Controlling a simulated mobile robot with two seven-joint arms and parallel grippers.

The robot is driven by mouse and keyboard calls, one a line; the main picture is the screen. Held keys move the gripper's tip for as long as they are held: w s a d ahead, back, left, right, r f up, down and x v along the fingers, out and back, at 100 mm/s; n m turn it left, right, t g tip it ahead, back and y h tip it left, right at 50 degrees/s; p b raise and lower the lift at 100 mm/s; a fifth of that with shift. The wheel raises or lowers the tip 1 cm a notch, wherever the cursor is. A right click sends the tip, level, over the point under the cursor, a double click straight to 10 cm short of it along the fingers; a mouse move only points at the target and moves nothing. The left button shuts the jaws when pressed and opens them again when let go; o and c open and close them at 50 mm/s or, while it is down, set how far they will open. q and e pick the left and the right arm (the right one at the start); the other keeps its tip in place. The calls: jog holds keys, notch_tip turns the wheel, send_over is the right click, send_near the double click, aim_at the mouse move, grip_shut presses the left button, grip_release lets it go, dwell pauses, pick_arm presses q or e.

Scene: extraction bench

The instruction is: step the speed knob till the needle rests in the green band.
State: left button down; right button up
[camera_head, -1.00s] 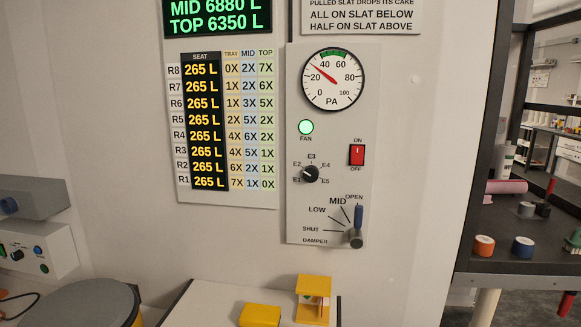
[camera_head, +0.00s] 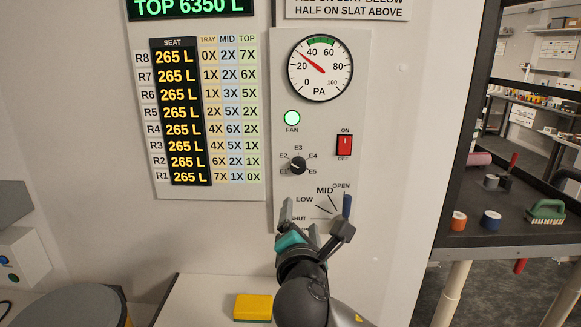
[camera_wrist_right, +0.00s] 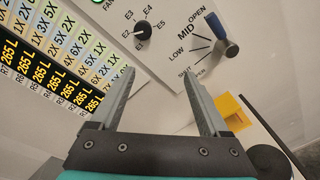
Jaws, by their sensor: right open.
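The speed knob (camera_head: 298,166) is a small black dial on the grey panel (camera_head: 360,110), with marks E1 to E5 around it. Its white mark faces left, near E1 and E2; I cannot tell which exactly. It also shows beyond the fingers in the right wrist view (camera_wrist_right: 143,31). The round gauge (camera_head: 319,68) above has its red needle between 20 and 40, left of the green band (camera_head: 321,42) at the top. My right gripper (camera_head: 317,220) is open and empty, below the knob in front of the damper scale. It also shows in the right wrist view (camera_wrist_right: 159,75).
A blue-handled damper lever (camera_head: 347,205) stands at OPEN, close to my right gripper. A red switch (camera_head: 344,145) sits right of the knob, and the fan lamp (camera_head: 292,118) glows green above it. A yellow block (camera_head: 253,307) lies on the white surface below.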

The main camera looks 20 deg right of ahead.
notch_tip(320, 180, up, 3)
jog(key=n+t, duration=0.1)
send_near(298, 168)
jog(key=x, duration=0.8)
jog(key=shift+w, duration=0.1)
jog(key=shift+c, duration=0.4)
grip_shut()
dwell(0.4)
